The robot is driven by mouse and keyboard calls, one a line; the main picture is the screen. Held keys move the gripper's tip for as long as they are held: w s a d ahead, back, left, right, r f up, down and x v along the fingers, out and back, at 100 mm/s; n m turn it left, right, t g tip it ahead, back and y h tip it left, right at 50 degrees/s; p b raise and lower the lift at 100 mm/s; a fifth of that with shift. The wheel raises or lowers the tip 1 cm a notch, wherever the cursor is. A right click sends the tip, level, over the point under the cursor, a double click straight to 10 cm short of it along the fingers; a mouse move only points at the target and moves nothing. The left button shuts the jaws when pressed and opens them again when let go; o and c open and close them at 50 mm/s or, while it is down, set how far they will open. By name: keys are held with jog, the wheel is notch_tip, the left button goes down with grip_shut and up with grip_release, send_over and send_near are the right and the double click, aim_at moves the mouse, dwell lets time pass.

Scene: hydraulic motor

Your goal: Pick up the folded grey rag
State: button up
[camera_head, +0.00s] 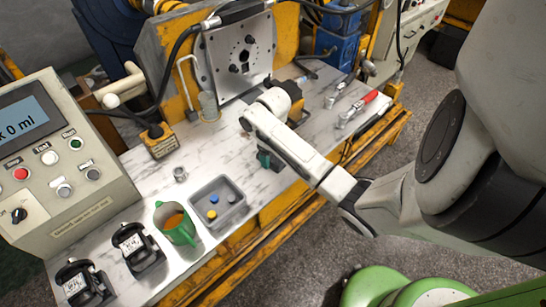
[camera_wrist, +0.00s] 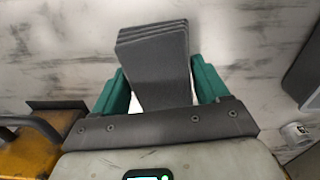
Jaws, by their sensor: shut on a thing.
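The folded grey rag (camera_wrist: 155,62) shows in the wrist view as a stack of dark grey layers. It sits between the two green fingers of my gripper (camera_wrist: 160,85), which is shut on it. Marbled worktop shows around the rag; I cannot tell whether the rag touches it.
The marbled worktop (camera_head: 150,184) holds a grey tray (camera_head: 234,218) with small caps, a green jug (camera_head: 183,232), a control box (camera_head: 60,160) and a red-handled tool (camera_head: 360,104). A metal plate (camera_head: 240,55) stands behind. Bare worktop lies left of my gripper.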

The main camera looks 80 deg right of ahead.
jog(key=shift+r, duration=0.1)
jog(key=shift+r, duration=0.5)
jog(key=a+r+p, duration=0.1)
jog(key=r, duration=0.2)
jog(key=s+a+r+p, duration=0.1)
jog(key=a+r+p, duration=0.1)
jog(key=s+a+r+p, duration=0.1)
jog(key=r, duration=0.2)
jog(key=shift+s+a+r, duration=0.2)
jog(key=shift+a+r, duration=0.05)
jog(key=shift+r, duration=0.1)
jog(key=s+a+r+p, duration=0.3)
jog(key=s+a+p, duration=0.1)
jog(key=a, duration=0.3)
jog(key=shift+s+a, duration=0.15)
jog(key=shift+a, duration=0.25)
jog(key=o, duration=0.5)
jog(key=shift+c, duration=0.2)
jog(key=c, duration=0.3)
jog(key=shift+d+p, duration=0.1)
jog(key=shift+p, duration=0.2)
jog(key=shift+c, duration=0.2)
